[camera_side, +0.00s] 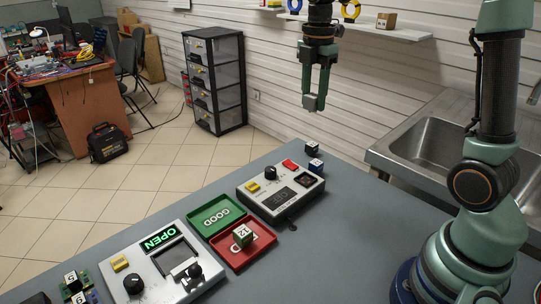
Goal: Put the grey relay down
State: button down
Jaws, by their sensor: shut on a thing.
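My gripper (315,100) hangs in the air at the top, well above the far part of the grey work table (360,235). Its fingers are shut on the grey relay (310,102), a small pale grey block at the fingertips. The relay touches nothing below it. The fingers partly cover it.
A green tray (197,218) marked GOOD adjoins a red tray (262,251) holding a block marked 12 (243,236). A tester with an OPEN display (128,262) and another device (262,200) flank the trays. Small blocks (312,147) stand at the far edge. The table's right part is clear.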

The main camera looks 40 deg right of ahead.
aim_at(305, 180)
jog(key=f, duration=2)
jog(key=shift+s+a, duration=0.1)
jog(key=shift+a, duration=0.15)
jog(key=shift+f, duration=0.15)
jog(key=shift+c, duration=2.3)
grip_release()
notch_tip(305, 180, up, 12)
jog(key=r, duration=0.1)
jog(key=s+a+r+m+t, duration=0.2)
jog(key=s+m, duration=0.3)
jog(key=m, duration=0.4)
jog(key=s+a+r+m+t, duration=0.3)
jog(key=s+a+r+m, duration=0.2)
jog(key=m, duration=0.4)
jog(key=shift+s+t, duration=0.3)
jog(key=shift+s, duration=0.4)
